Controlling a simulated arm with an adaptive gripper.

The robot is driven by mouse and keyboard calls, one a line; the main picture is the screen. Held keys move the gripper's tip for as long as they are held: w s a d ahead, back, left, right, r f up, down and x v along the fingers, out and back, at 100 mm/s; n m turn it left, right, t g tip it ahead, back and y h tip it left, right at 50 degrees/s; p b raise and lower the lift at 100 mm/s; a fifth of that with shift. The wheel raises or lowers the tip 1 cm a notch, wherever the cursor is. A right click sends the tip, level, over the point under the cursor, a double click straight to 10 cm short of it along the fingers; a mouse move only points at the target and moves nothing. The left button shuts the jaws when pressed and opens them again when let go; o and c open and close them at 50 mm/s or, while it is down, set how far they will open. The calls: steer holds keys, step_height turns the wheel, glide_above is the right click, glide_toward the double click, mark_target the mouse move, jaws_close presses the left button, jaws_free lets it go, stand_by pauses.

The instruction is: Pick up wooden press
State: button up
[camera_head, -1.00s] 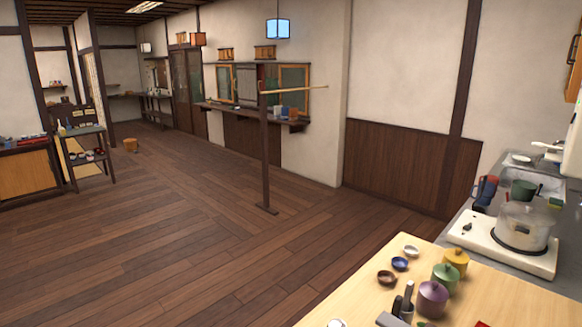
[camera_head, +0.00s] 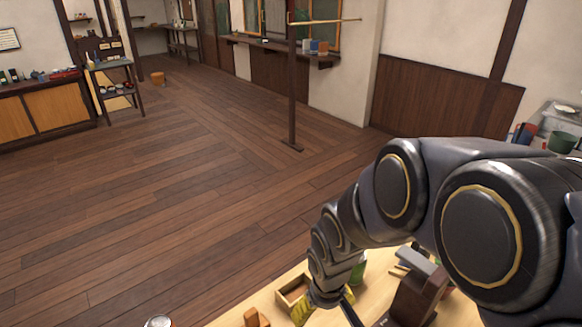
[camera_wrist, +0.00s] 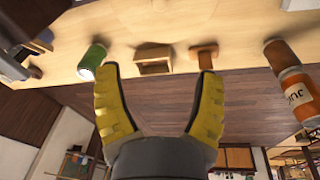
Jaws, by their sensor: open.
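A light wooden box with an open hollow (camera_head: 293,291) stands on the pale table beside my gripper in the head view. It also shows between my fingertips, beyond them, in the wrist view (camera_wrist: 154,56). A small orange-brown wooden piece with a raised handle (camera_head: 255,318) stands left of it in the head view. It is near the right fingertip in the wrist view (camera_wrist: 204,54). I cannot tell which of the two is the wooden press. My gripper (camera_wrist: 160,75) has yellow fingers spread wide, with nothing between them. In the head view, my arm hides much of the table.
A green can (camera_wrist: 91,62) stands near the left finger in the wrist view. Orange cans (camera_wrist: 291,90) are at its right. A dark wooden object (camera_head: 415,298) stands right of my gripper in the head view. A can top (camera_head: 159,321) shows at the bottom edge.

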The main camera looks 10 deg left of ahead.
mark_target(249, 315)
steer(key=w+a+f+n+y, duration=0.1)
steer(key=a+f, duration=0.2)
steer(key=a, duration=0.1)
steer(key=w+a+f+n+y, duration=0.1)
steer(key=w+a+f, duration=0.1)
steer(key=a+f, duration=0.2)
steer(key=w+a+f+n+t+y, duration=0.1)
steer(key=a+f, duration=0.2)
steer(key=a, duration=0.3)
steer(key=shift+w+f+n, duration=0.3)
steer(key=shift+f+n, duration=0.05)
steer(key=shift+n, duration=0.05)
steer(key=shift+x, duration=1.05)
steer(key=shift+d+x, duration=0.1)
steer(key=shift+x, duration=1.3)
steer(key=shift+d+x, duration=0.15)
steer(key=shift+x, duration=1.25)
steer(key=shift+w, duration=0.2)
steer(key=shift+c, duration=0.4)
jaws_close()
